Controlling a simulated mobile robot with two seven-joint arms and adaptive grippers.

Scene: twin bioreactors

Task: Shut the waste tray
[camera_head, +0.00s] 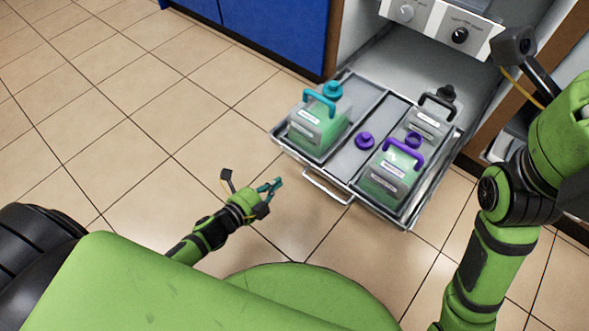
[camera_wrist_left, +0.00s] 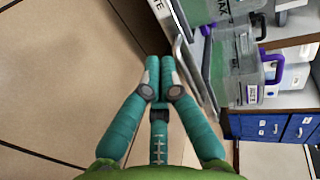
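The waste tray (camera_head: 346,181) is pulled out from the lower bay of the cabinet, with several containers in it. Its silver bar handle (camera_head: 326,190) is on the front and also shows in the left wrist view (camera_wrist_left: 187,68). My left gripper (camera_head: 274,185) is in front of the tray, left of the handle and apart from it. In the left wrist view its teal fingers (camera_wrist_left: 160,64) are together with nothing between them, just left of the handle. My right arm comes in at the right; its gripper is out of view.
The tray holds a teal-handled bottle (camera_head: 318,130), a purple-handled bottle (camera_head: 388,176), a black-handled bottle (camera_head: 428,123) and a loose purple cap (camera_head: 365,141). Blue cabinets (camera_head: 272,32) stand behind. The tiled floor left of the tray is clear.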

